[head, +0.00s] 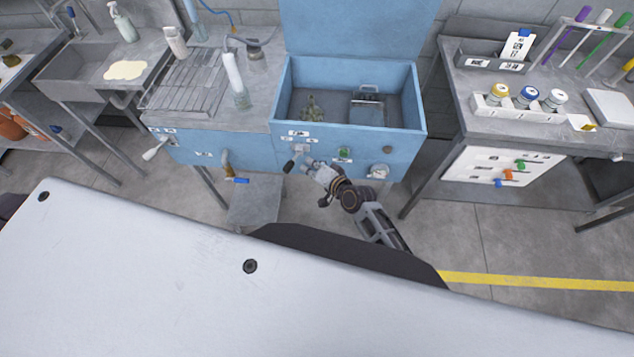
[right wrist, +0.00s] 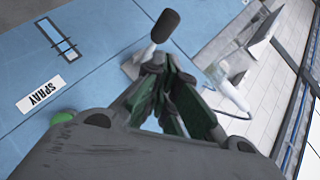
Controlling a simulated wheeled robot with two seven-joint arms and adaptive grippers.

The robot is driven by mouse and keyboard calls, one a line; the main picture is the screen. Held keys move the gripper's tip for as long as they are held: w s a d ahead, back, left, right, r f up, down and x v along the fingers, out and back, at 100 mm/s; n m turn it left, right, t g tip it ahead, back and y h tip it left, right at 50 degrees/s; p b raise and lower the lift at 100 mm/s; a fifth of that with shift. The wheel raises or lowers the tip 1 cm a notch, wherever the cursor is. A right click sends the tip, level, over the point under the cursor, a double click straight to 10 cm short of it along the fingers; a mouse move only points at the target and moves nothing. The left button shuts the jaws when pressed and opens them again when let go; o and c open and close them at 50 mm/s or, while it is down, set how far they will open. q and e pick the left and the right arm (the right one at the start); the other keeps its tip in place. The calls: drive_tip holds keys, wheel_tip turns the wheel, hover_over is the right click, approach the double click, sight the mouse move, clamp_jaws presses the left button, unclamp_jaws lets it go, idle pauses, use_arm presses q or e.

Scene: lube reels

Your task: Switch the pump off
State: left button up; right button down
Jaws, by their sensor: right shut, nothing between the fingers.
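A lever switch with a black grip (head: 289,166) sits on the front panel of the blue parts washer (head: 400,147), below a small white label I cannot read. In the right wrist view the black grip (right wrist: 164,25) stands out on a metal stem from a grey mount. My right gripper (head: 308,165) is shut and empty, right beside the lever. In the wrist view its fingertips (right wrist: 162,62) overlap the base of the stem; I cannot tell whether they touch it. A green button (head: 344,153) is further right on the panel. My left gripper is not in view.
A round gauge (head: 379,171) sits at the panel's right. A blue-handled valve (head: 236,180) hangs below the washer at left. A white lever (head: 154,152) juts from its left end. A steel bench (head: 460,120) stands at right.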

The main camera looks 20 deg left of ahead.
drive_tip(key=s+d+r, duration=0.3)
drive_tip(key=s, duration=0.4)
drive_tip(key=shift+s+d+r, duration=0.15)
drive_tip(key=shift+d+r, duration=0.1)
drive_tip(key=shift+d, duration=0.1)
idle(0.8)
drive_tip(key=s+d+r+n+g+h, duration=0.1)
drive_tip(key=s+d+h, duration=0.25)
drive_tip(key=d, duration=0.75)
drive_tip(key=s+d+r+n+g+h, duration=0.1)
drive_tip(key=s+d+n+g+h, duration=0.2)
drive_tip(key=d, duration=0.9)
drive_tip(key=s+d+r+h, duration=0.1)
drive_tip(key=s+d+h, duration=0.3)
drive_tip(key=d, duration=0.7)
wheel_tip(320, 180, down, 33)
drive_tip(key=s+g, duration=0.1)
drive_tip(key=s, duration=0.1)
drive_tip(key=s+d+f, duration=0.2)
drive_tip(key=s+f, duration=0.8)
drive_tip(key=s, duration=0.1)
drive_tip(key=s+d+f+g, duration=0.1)
drive_tip(key=s+d+f, duration=0.1)
drive_tip(key=s+f, duration=0.8)
drive_tip(key=shift+s+h, duration=0.35)
drive_tip(key=shift+s, duration=0.25)
